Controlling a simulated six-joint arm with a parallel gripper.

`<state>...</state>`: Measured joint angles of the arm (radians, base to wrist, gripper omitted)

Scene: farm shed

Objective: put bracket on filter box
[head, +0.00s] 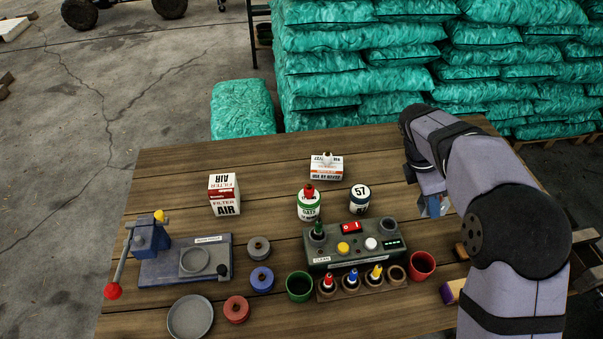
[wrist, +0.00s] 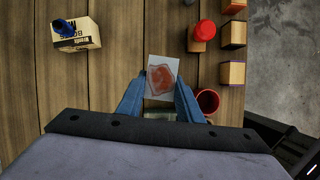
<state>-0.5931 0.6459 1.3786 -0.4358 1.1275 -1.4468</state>
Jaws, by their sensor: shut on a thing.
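The filter box (head: 225,195) is a white and red carton lettered AIR FILTER, standing upright at the back left of the table in the head view. My gripper (head: 432,205) is at the right side of the table, well apart from the filter box. In the wrist view my gripper (wrist: 160,92) is shut on a pale flat piece (wrist: 152,64) with a red-orange shape on its face. I cannot tell whether this piece is the bracket. Its lower end is partly hidden between the blue fingers. The filter box cannot be made out in the wrist view.
A white carton (head: 326,170), two labelled cans, a control panel (head: 352,245) and several coloured cups stand between my gripper and the front left. A lever press (head: 150,235) stands at left. The wrist view shows a cardboard box (wrist: 86,36), a red bottle (wrist: 204,32) and wooden blocks.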

